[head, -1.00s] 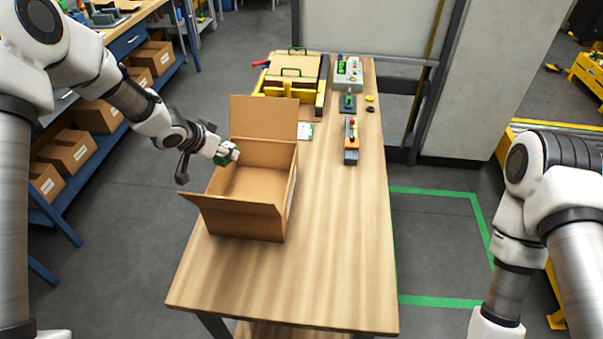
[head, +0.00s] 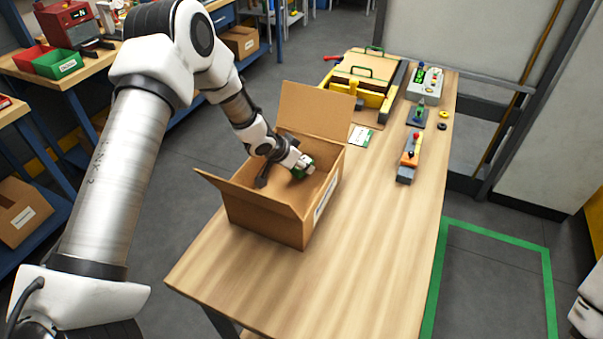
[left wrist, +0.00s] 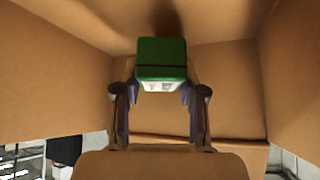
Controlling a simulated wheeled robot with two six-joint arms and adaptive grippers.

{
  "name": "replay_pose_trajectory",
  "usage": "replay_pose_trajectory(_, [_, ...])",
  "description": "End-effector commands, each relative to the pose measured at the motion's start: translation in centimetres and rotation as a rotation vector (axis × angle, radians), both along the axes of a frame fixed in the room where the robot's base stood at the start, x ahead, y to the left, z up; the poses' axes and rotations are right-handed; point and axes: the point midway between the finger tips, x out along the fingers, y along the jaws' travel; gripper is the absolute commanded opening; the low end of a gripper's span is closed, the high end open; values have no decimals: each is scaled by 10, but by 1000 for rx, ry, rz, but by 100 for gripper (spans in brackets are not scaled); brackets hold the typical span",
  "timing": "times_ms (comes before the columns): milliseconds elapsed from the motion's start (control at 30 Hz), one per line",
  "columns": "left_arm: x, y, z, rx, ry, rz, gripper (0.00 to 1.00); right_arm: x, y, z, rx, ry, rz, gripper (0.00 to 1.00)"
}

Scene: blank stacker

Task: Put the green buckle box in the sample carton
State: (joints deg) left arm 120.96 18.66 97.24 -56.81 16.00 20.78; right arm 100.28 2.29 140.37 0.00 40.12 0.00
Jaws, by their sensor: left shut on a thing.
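The green buckle box (head: 301,170) is a small green block with a white label side. My left gripper (head: 300,165) is shut on it and holds it over the open sample carton (head: 272,221). In the left wrist view, the green buckle box (left wrist: 162,62) sits between the two fingers of my left gripper (left wrist: 160,92), with the brown walls of the carton (left wrist: 60,75) around it. The carton is brown cardboard with open flaps. The head view does not show clearly how far the box is above the carton floor. My right gripper is not in view.
The wooden table (head: 375,250) is clear at the front. Behind the carton are a yellow fixture with a green handle (head: 365,85), a grey control box (head: 426,85) and an orange and grey device (head: 409,158). A small card (head: 361,136) lies near the carton's back flap.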

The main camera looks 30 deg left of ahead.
Motion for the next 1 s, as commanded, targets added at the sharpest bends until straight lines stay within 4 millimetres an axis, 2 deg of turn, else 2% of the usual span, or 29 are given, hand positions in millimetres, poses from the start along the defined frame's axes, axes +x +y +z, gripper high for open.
replay_pose_trajectory(33, [-1, 0, -11, -1, 4, 1, 0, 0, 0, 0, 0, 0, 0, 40])
replay_pose_trajectory(100, [0, 0, -21, -1, 3, 1, 0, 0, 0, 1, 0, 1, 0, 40])
replay_pose_trajectory(300, [0, 0, -23, -1, 0, 1, 0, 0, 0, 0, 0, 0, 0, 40])
replay_pose_trajectory(333, [0, 0, -23, -1, 0, 1, 51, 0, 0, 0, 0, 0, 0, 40])
replay_pose_trajectory(367, [0, 0, -23, 0, 1, 1, 62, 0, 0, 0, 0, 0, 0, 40])
replay_pose_trajectory(400, [0, 0, -23, 0, 1, 1, 66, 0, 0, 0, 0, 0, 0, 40])
replay_pose_trajectory(767, [-3, 1, -19, -1, 0, 2, 66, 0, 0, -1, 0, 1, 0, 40])
replay_pose_trajectory(867, [-11, 5, -8, -4, -1, 4, 66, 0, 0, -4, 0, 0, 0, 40])
replay_pose_trajectory(1000, [-32, 12, 20, -6, -3, 5, 66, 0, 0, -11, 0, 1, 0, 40])
